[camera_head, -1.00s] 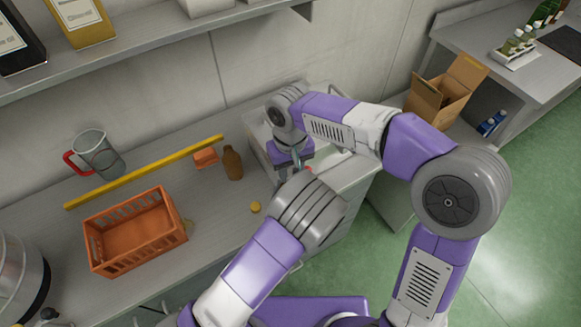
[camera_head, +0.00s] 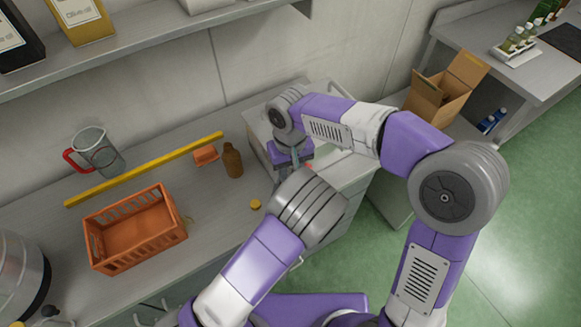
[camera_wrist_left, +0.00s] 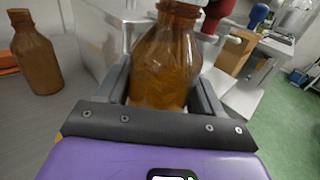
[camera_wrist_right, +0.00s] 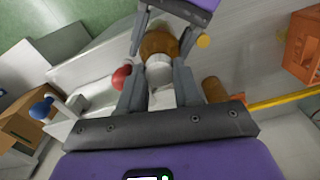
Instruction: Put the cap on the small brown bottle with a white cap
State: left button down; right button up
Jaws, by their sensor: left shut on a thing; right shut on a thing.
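My left gripper (camera_wrist_left: 165,95) is shut around the body of a small brown bottle (camera_wrist_left: 165,60). The bottle also shows in the right wrist view (camera_wrist_right: 160,43). My right gripper (camera_wrist_right: 160,92) is shut on a white cap (camera_wrist_right: 159,72), which lines up with the bottle's mouth. I cannot tell whether the cap is seated or just touching. In the head view the held bottle and cap are hidden behind my left wrist; my right gripper (camera_head: 291,160) points down there. A second brown bottle (camera_head: 233,161), without a visible cap, stands on the counter.
A yellow disc (camera_head: 255,204), an orange block (camera_head: 206,154), a yellow bar (camera_head: 145,170), an orange crate (camera_head: 135,235) and a jug with a red handle (camera_head: 99,152) are on the counter. A cardboard box (camera_head: 447,90) is at right.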

jog(key=m, duration=1.7)
jog(key=shift+m, duration=0.3)
jog(key=m, duration=1.2)
jog(key=shift+f, duration=0.1)
jog(key=m, duration=0.3)
jog(key=shift+m, duration=0.4)
